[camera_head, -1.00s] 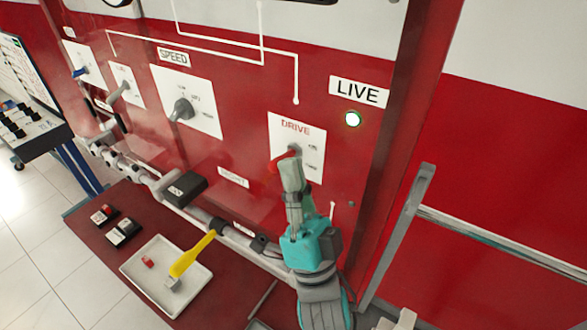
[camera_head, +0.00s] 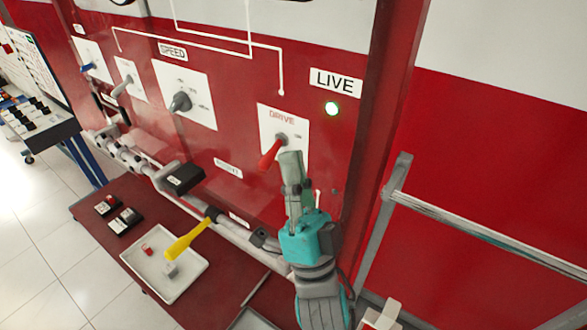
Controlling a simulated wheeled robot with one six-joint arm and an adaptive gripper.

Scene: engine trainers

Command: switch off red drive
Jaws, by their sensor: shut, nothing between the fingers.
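The red DRIVE switch handle (camera_head: 269,155) sits on a white plate (camera_head: 296,126) on the red panel, below the LIVE label. The handle points down and to the left from its grey hub. My gripper (camera_head: 290,160) is shut and empty, just right of the handle and over the lower part of the plate. I cannot tell whether it touches the handle. The position marks on the plate are too small to read and partly hidden.
The SPEED knob (camera_head: 181,101) is to the left on its own plate. Below are a grey pipe (camera_head: 237,234), a black box (camera_head: 184,179) and a white tray (camera_head: 184,288) with a yellow-handled tool (camera_head: 190,241). A metal rail (camera_head: 480,235) stands at right.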

